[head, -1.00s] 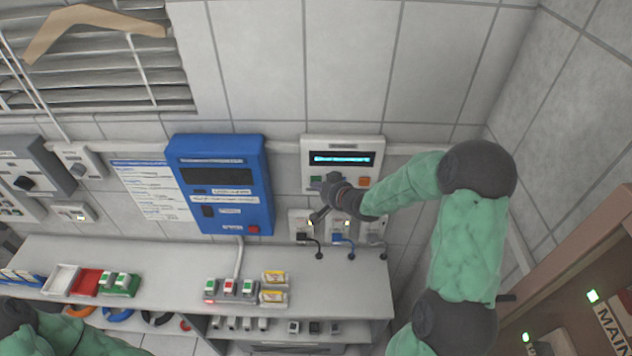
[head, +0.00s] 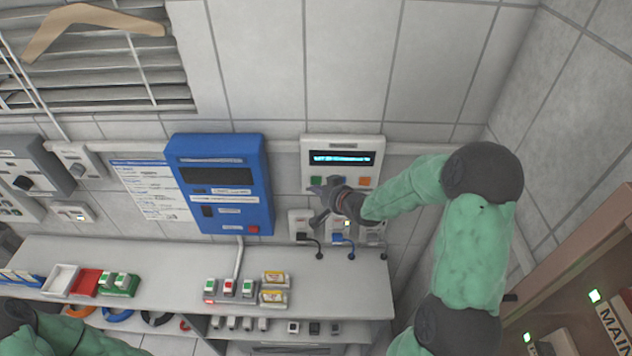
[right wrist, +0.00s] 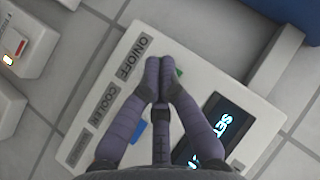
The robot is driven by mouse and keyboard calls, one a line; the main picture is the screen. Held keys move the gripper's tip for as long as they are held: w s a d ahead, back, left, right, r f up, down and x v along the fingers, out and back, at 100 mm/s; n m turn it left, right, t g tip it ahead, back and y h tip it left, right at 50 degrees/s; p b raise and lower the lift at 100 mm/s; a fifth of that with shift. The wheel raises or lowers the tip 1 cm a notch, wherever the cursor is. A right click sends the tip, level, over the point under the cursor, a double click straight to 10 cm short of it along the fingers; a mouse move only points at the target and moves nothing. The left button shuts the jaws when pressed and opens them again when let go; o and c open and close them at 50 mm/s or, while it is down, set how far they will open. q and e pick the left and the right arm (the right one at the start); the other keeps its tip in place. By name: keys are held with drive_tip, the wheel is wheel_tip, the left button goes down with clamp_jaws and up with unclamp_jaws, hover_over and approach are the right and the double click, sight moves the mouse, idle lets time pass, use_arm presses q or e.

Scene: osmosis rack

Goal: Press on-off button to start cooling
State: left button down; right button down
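The cooler control panel (head: 373,147) is a white box on the wall, with a lit cyan display (head: 342,158). A green button (head: 316,180) and an orange button (head: 364,182) sit below the display. In the right wrist view the panel (right wrist: 262,132) carries an ON/OFF label (right wrist: 134,56) and a COOLER label. The green button (right wrist: 179,72) shows beside my fingertips and is partly hidden by them; a blue button (right wrist: 137,132) is also there. My right gripper (head: 318,203) is at the panel's lower edge. Its fingertips (right wrist: 161,72) are together and empty. Contact cannot be told. My left gripper is out of view.
A blue wall box (head: 255,185) hangs left of the panel. White sockets (head: 300,222) with cables are below it. A grey counter (head: 340,290) with small switch blocks (head: 230,287) stands underneath. The wall above the panel is bare tile.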

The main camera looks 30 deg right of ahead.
drive_tip(key=shift+s+a+b, duration=0.15)
drive_tip(key=shift+s+a, duration=0.3)
drive_tip(key=shift+s, duration=0.25)
drive_tip(key=shift+s+a+b, duration=0.2)
drive_tip(key=shift+s+a, duration=0.2)
drive_tip(key=shift+s, duration=0.35)
drive_tip(key=shift+s+a+b, duration=0.15)
drive_tip(key=shift+s+a, duration=0.3)
drive_tip(key=shift+s, duration=0.25)
drive_tip(key=s+a+b, duration=0.1)
drive_tip(key=s+a, duration=0.5)
drive_tip(key=s, duration=0.4)
drive_tip(key=shift+s+a, duration=0.15)
